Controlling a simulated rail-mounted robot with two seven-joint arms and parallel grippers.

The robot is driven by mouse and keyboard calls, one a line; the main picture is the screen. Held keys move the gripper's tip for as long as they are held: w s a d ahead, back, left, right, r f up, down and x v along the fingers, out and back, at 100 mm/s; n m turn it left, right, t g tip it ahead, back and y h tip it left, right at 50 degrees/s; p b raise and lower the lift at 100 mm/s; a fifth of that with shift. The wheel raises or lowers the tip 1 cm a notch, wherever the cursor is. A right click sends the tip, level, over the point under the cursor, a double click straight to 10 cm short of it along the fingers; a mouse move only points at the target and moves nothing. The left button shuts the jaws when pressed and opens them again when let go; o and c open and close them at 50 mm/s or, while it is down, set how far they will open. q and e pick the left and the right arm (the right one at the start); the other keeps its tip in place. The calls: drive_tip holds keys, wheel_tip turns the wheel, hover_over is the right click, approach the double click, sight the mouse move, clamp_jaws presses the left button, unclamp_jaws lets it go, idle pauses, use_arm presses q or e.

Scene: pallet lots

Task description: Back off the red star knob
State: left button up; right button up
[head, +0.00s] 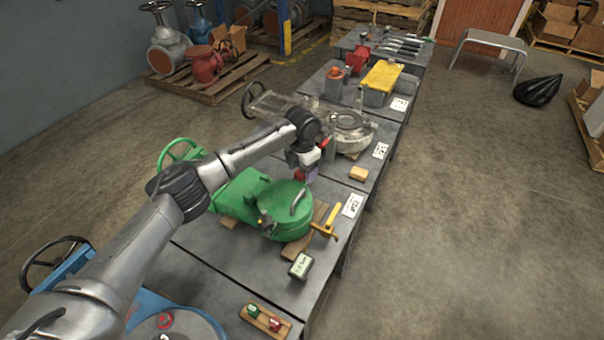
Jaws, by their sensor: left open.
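My left gripper (304,174) hangs above the back edge of the round lid of the green machine (248,196); its jaws are open, and small in the picture. A small red part (299,176) shows right at its fingertips; I cannot tell whether it is a knob or part of the gripper. A small red round piece (165,320) sits on the blue machine (150,307) at the bottom left; its star shape is not clear. A red knob-like piece (275,323) and a green one lie on a wooden block at the front. My right gripper is not in view.
A small display box (300,265) stands on the grey table (240,285). A grey machine (349,137) and a wooden block (359,173) are behind.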

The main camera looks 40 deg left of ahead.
use_arm(q)
drive_tip(key=shift+f, duration=0.35)
